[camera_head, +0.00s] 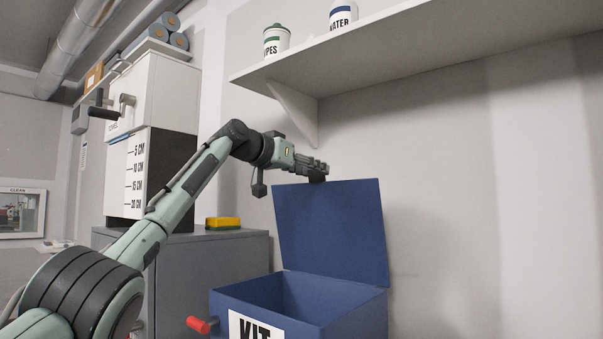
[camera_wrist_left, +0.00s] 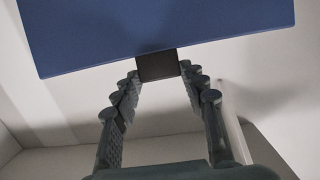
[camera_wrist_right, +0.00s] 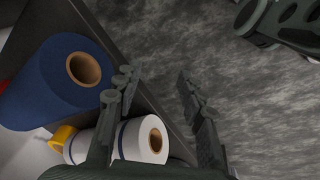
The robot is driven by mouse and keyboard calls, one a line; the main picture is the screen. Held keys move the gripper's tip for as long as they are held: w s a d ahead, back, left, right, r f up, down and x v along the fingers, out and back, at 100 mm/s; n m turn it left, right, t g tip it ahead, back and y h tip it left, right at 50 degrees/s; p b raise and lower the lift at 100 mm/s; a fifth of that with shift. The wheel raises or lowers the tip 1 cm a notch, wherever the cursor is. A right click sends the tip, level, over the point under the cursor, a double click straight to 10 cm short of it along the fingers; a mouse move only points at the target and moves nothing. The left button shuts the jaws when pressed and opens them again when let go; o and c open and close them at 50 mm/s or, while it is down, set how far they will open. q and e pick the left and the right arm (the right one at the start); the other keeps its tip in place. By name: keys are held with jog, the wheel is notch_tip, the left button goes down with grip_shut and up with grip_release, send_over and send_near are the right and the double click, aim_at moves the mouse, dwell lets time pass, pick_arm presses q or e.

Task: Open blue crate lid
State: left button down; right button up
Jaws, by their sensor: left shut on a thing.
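The blue crate (camera_head: 362,318) marked KIT stands at the bottom middle of the head view. Its blue lid (camera_head: 335,230) is raised, close to upright and leaning slightly back, and the crate's mouth is open; the inside looks empty where visible. My left gripper (camera_head: 319,170) is at the lid's top edge, shut on the dark tab (camera_wrist_left: 157,66) of the lid, between the fingertips in the left wrist view. The lid's panel (camera_wrist_left: 150,28) spans the top of that view. My right gripper (camera_wrist_right: 155,80) shows only in its wrist view, with fingers apart and nothing between them.
A wall shelf (camera_head: 430,50) with canisters (camera_head: 276,41) hangs above the lid. A grey cabinet (camera_head: 190,262) with a yellow sponge (camera_head: 222,223) stands left of the crate. A red handle (camera_head: 202,325) juts near the crate's front left. Blue (camera_wrist_right: 45,85) and white rolls (camera_wrist_right: 140,140) lie near my right gripper.

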pick_arm(q)
jog(key=shift+s+d+r, duration=0.1)
jog(key=shift+d+r, duration=0.05)
jog(key=shift+r, duration=0.05)
jog(key=c, duration=0.9)
grip_release()
jog(key=shift+s, duration=0.1)
jog(key=shift+o, duration=0.3)
jog(key=shift+f, duration=0.1)
jog(key=v, duration=1.2)
